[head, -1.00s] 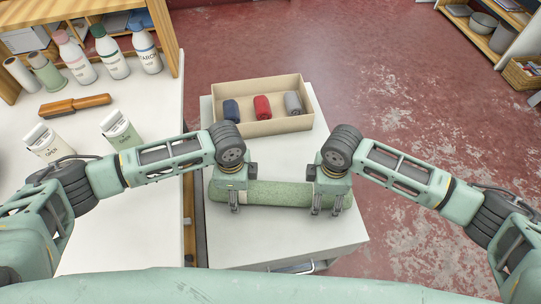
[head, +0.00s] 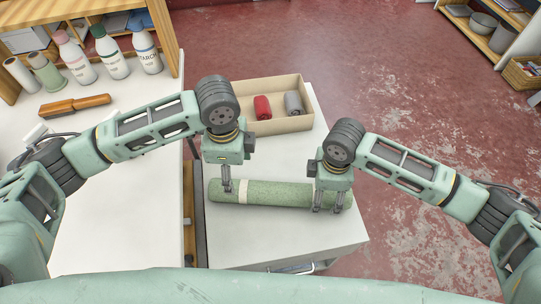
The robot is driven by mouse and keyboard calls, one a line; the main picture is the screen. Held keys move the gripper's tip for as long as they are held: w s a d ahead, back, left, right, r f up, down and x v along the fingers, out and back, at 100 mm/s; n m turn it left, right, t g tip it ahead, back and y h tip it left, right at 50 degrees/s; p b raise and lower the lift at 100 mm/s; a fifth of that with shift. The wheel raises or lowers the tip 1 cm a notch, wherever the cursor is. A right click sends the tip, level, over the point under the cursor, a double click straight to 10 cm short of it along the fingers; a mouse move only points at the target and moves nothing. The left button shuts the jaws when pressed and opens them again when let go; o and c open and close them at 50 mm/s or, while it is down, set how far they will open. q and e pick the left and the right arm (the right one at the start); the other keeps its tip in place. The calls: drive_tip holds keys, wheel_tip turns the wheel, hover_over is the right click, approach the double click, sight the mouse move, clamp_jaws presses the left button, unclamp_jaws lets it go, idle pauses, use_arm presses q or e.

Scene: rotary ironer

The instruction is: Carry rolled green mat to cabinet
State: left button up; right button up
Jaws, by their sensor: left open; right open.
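The rolled green mat (head: 281,194) lies lengthwise on the white cart top (head: 290,243), with a pale band (head: 243,190) near its left end. My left gripper (head: 227,190) is open at the mat's left end, its fingers pointing down; I cannot tell if they touch it. My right gripper (head: 328,209) is open at the mat's right end, with its fingers down over the roll. The mat rests on the cart. A wooden shelf unit (head: 490,30) stands at the top right; I cannot tell whether it is the cabinet.
A cardboard box (head: 285,128) behind the mat holds a red roll (head: 263,107) and a grey roll (head: 294,103). A white table (head: 130,225) on the left bears several bottles (head: 112,58) and a brush (head: 75,106). Red floor (head: 420,100) is open on the right.

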wheel_tip(320, 180, up, 10)
idle(0.3)
drive_tip(key=shift+s+f, duration=0.1)
idle(0.4)
